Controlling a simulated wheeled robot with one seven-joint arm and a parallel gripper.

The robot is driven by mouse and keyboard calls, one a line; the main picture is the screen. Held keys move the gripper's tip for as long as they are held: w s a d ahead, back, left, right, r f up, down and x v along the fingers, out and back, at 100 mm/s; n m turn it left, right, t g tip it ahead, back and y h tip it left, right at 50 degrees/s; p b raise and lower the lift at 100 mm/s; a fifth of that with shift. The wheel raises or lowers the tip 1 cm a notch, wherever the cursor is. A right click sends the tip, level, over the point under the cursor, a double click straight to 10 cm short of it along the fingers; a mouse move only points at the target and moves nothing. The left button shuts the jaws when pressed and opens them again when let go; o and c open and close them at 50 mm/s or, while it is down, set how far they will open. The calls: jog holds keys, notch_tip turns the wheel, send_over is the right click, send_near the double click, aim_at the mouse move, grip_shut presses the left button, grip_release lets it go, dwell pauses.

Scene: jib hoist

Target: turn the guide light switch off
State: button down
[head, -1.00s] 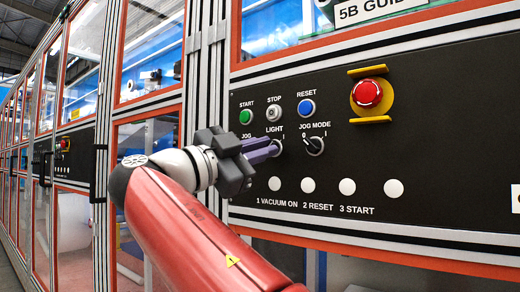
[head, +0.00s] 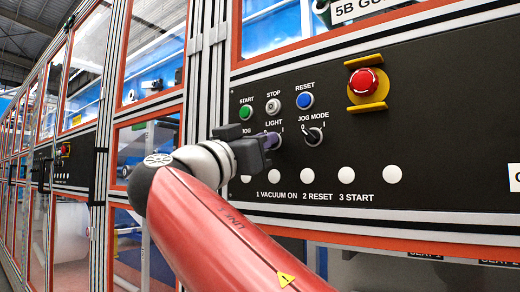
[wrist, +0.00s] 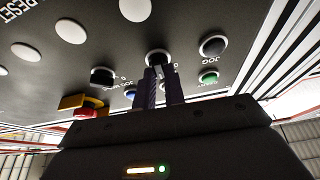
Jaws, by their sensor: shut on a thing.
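The guide light switch (head: 278,140), a rotary knob under the word LIGHT, sits on the black panel between the JOG label and the JOG MODE switch. My gripper (head: 273,142) reaches it from the left, and its purple-grey fingers are shut on the knob. In the wrist view, which shows the panel upside down, the light switch (wrist: 157,58) shows at the tips of the two fingers (wrist: 160,80). The fingers hide much of the knob, so I cannot tell which position it points to.
The JOG MODE switch (head: 313,135) is close on the right. Green START (head: 246,112), STOP (head: 274,105) and blue RESET (head: 305,100) buttons are above. A red emergency stop (head: 366,82) with yellow guards stands out at the upper right. White round buttons (head: 346,174) line the panel below.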

jog(key=shift+s+d+r+n+t+y+p, duration=0.1)
jog(key=shift+n+t+y+p, duration=0.25)
jog(key=shift+n+y, duration=1.3)
jog(key=shift+w+d+r+n+t+y+p, duration=0.1)
jog(key=shift+n+t+y+p, duration=0.2)
jog(key=shift+n, duration=2.6)
jog(key=shift+s+r+n+t+y+p, duration=0.1)
jog(key=shift+n+t+y+p, duration=0.2)
jog(key=shift+n+y, duration=1.4)
jog(key=shift+f+n+h, duration=0.1)
jog(key=shift+n+h, duration=0.25)
jog(key=shift+n, duration=0.4)
jog(key=c, duration=1.5)
grip_release()
jog(key=shift+f, duration=0.1)
jog(key=b+v, duration=0.2)
jog(key=v, duration=0.5)
jog(key=shift+s+a+f, duration=0.15)
jog(key=shift+s, duration=0.15)
